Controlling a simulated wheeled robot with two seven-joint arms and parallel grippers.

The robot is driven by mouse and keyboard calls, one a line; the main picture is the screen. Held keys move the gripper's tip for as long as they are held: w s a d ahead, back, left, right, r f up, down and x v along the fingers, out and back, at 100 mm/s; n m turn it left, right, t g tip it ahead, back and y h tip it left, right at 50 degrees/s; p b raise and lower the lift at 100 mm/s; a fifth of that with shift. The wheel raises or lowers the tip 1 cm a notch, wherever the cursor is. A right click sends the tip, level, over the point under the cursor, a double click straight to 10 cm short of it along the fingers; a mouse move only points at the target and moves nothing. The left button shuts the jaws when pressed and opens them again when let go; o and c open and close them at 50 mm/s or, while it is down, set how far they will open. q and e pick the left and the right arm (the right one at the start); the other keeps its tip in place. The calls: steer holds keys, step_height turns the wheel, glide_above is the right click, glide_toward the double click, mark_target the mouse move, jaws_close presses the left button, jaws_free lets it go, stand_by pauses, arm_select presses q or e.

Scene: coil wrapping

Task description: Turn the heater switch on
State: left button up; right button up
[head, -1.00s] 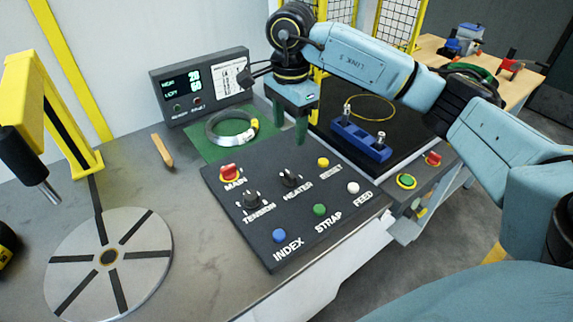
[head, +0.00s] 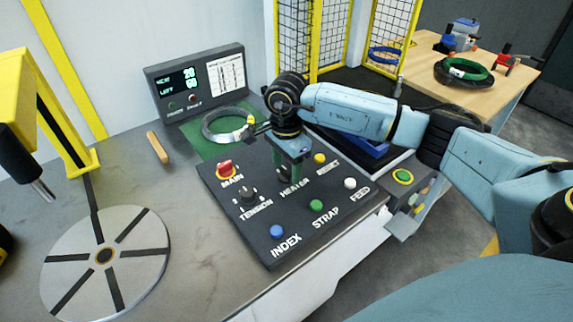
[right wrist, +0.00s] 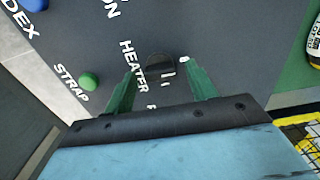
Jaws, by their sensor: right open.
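The heater switch (right wrist: 160,66) is a dark round knob on the black control panel (head: 240,218). In the right wrist view it sits between and just beyond my open fingertips, with the HEATER label beside it. Its pointer setting is unclear. In the head view my right gripper (head: 289,176) reaches down over the heater spot, hiding the knob and part of its label. The fingers are apart, one on each side of the knob; I cannot tell whether they touch it. My left gripper is not in view.
Close by are the tension knob (head: 248,194), red main switch (head: 226,168), yellow reset button (head: 320,158) and green strap button (head: 317,206). A coil (head: 229,125) lies on a green mat behind the panel. A slotted disc (head: 140,262) is at left.

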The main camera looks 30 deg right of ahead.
steer(key=c, duration=1)
steer(key=shift+m, duration=0.4)
steer(key=m, duration=0.8)
steer(key=shift+m, duration=0.3)
steer(key=m+p, duration=0.1)
steer(key=m, duration=0.3)
steer(key=shift+r, duration=0.1)
steer(key=shift+m+p, duration=0.45)
steer(key=shift+m, duration=1.75)
